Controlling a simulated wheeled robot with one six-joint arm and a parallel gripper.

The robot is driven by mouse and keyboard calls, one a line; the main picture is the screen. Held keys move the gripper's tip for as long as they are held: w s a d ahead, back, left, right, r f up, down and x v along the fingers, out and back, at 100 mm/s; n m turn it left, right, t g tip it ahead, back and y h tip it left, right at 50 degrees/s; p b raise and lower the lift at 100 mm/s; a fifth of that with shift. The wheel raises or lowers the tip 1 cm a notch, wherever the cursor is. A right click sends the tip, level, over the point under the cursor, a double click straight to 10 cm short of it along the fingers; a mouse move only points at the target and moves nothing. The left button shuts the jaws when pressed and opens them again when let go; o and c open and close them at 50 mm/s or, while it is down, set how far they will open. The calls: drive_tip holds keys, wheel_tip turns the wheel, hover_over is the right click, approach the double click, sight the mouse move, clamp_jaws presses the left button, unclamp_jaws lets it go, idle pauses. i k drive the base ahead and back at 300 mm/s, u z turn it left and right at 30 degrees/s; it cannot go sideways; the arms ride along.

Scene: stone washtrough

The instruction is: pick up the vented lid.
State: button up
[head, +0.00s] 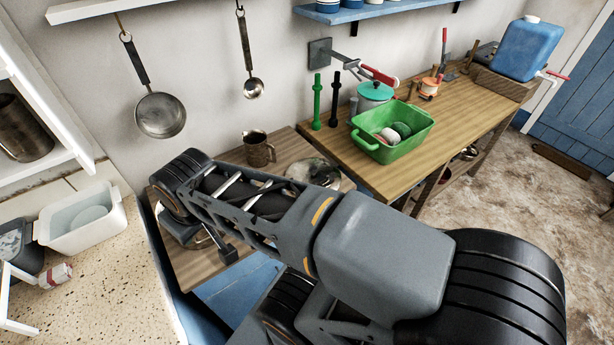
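I cannot pick out the vented lid for certain. A shiny round metal piece (315,172), perhaps a lid or a pan, lies on the lower wooden table, partly hidden behind my arm. A pot with a teal lid (375,91) stands on the farther bench; no vents can be made out on it. My arm crosses the middle of the view toward the left, over the lower table. Its end is turned away and my gripper's fingers cannot be seen. A dark metal thing under the wrist is mostly hidden.
A brown metal mug (258,150) stands near the wall. A blue canister (525,48) stands at the far right. A white tub (84,220) sits on the speckled counter (120,295). A pan (160,115) and ladle hang above.

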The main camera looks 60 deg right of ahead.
sight(313, 171)
drive_tip(key=z, duration=1.35)
drive_tip(key=k, duration=0.45)
drive_tip(key=z, duration=0.1)
drive_tip(key=i, duration=0.45)
